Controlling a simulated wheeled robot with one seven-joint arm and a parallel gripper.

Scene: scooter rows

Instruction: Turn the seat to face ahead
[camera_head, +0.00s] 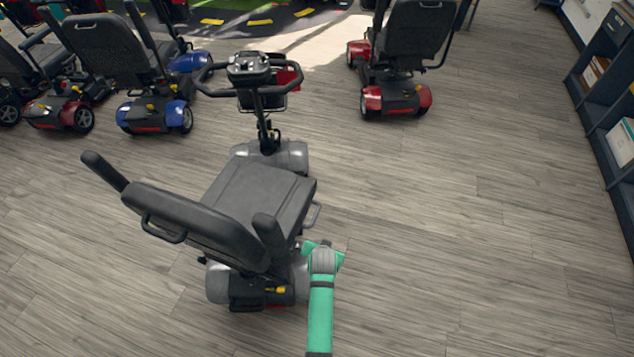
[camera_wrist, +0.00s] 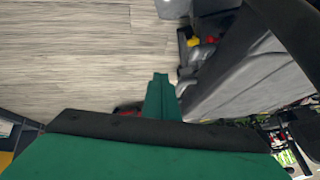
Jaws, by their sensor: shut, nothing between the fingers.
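The black seat (camera_head: 258,195) sits on a grey scooter (camera_head: 285,155) in the head view. Its backrest (camera_head: 195,225) is at the lower left, so the seat faces up and to the right, turned off the line to the handlebar (camera_head: 250,70). A grey loop (camera_head: 313,215) sticks out at the seat's right side. My gripper (camera_head: 326,250) is shut and empty, low beside the seat's right rear, partly hidden by my arm. In the wrist view my green fingers (camera_wrist: 160,95) are together, with the seat (camera_wrist: 260,75) to the right. I cannot tell whether they touch it.
A red scooter (camera_head: 395,95) stands ahead on the right, and a blue scooter (camera_head: 155,112) stands at the upper left beside others. A dark shelf (camera_head: 605,110) lines the right edge. The wooden floor (camera_head: 470,230) to the right of the grey scooter is clear.

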